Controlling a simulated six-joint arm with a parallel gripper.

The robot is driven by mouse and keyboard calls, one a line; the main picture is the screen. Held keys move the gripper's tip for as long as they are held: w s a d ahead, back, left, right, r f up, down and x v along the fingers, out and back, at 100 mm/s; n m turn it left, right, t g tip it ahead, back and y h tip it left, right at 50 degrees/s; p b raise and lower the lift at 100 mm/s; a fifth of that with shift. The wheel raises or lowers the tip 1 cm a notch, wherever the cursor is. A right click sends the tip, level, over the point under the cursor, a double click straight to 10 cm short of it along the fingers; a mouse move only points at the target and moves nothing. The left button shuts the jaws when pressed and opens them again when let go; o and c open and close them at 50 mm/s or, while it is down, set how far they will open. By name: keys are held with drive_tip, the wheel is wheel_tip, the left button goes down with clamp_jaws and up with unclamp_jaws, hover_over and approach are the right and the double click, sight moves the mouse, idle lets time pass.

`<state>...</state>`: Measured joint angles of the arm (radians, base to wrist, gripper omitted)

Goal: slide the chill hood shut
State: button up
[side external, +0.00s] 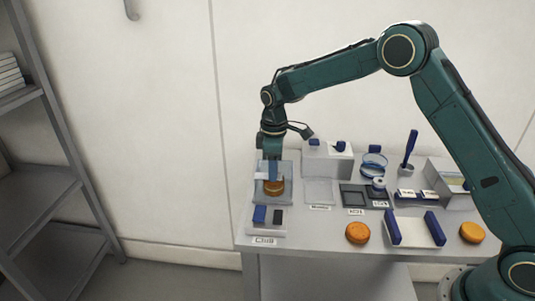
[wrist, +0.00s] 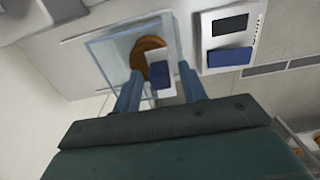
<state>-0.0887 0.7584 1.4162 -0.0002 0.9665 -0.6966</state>
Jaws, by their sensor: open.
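The chill station stands at the left end of the table, with its "Chill" label (side external: 265,240) at the front. Its clear hood (wrist: 103,52) is a see-through pane with a white bar (wrist: 172,66) and a blue grip (wrist: 160,76). An orange-brown round (wrist: 147,48) shows at the hood, partly hidden by the bar; it also shows in the side view (side external: 274,188). My gripper (wrist: 160,84) is open, pointing down over the hood, its blue fingers on either side of the blue grip. I cannot tell whether they touch it.
A panel with a dark screen (wrist: 230,24) and blue pad (wrist: 230,57) lies beside the hood. Other stations, a scale (side external: 354,196) and a blue-ended tray (side external: 415,230) stand to the right. Loose orange rounds (side external: 358,232) (side external: 472,232) lie near the front.

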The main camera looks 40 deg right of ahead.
drive_tip(key=shift+f, duration=0.15)
clamp_jaws()
drive_tip(key=shift+s+a, duration=0.7)
unclamp_jaws()
wheel_tip(320, 180, up, 14)
idle(0.8)
